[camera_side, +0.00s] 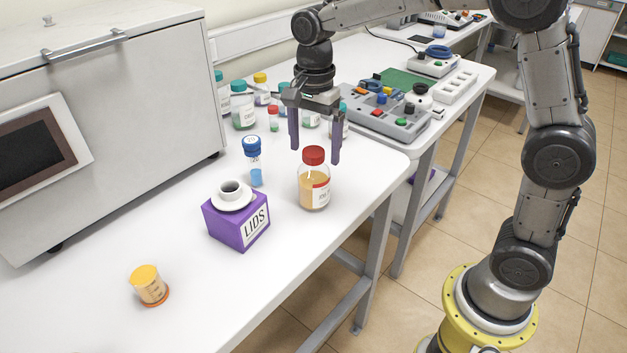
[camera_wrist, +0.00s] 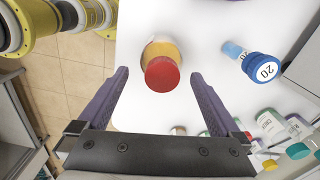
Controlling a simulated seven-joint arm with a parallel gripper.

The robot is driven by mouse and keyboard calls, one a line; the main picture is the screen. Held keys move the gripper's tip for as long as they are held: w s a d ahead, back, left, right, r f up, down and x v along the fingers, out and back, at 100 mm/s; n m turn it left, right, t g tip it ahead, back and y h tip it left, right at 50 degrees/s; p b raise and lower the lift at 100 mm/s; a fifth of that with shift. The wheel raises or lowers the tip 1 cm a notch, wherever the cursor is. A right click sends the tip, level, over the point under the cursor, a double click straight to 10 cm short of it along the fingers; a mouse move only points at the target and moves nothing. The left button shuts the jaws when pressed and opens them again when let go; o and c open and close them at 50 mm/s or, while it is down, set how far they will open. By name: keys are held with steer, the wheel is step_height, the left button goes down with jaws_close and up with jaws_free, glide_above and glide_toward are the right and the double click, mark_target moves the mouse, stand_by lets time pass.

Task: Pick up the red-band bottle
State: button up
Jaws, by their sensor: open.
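The red-band bottle (camera_side: 314,188) stands upright on the white table near its right edge. It has a red cap, orange-yellow contents and a white label with a red stripe. In the wrist view its red cap (camera_wrist: 162,74) shows from above, between and just beyond the fingertips. My gripper (camera_side: 315,156) is open and empty, with its fingers pointing down above and around the level of the bottle's cap. The fingers also show spread in the wrist view (camera_wrist: 159,74). I see no contact with the bottle.
A blue-capped vial (camera_side: 254,162) stands left of the bottle. A purple LIDS box (camera_side: 238,224) with a white cup and saucer on it stands in front-left. Several capped bottles (camera_side: 242,106) stand behind. A large grey machine (camera_side: 110,130) fills the left.

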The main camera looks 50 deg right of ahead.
mark_target(313, 167)
steer(key=shift+w+f, duration=0.15)
steer(key=shift+f, duration=2.95)
steer(key=shift+r, duration=0.1)
jaws_close()
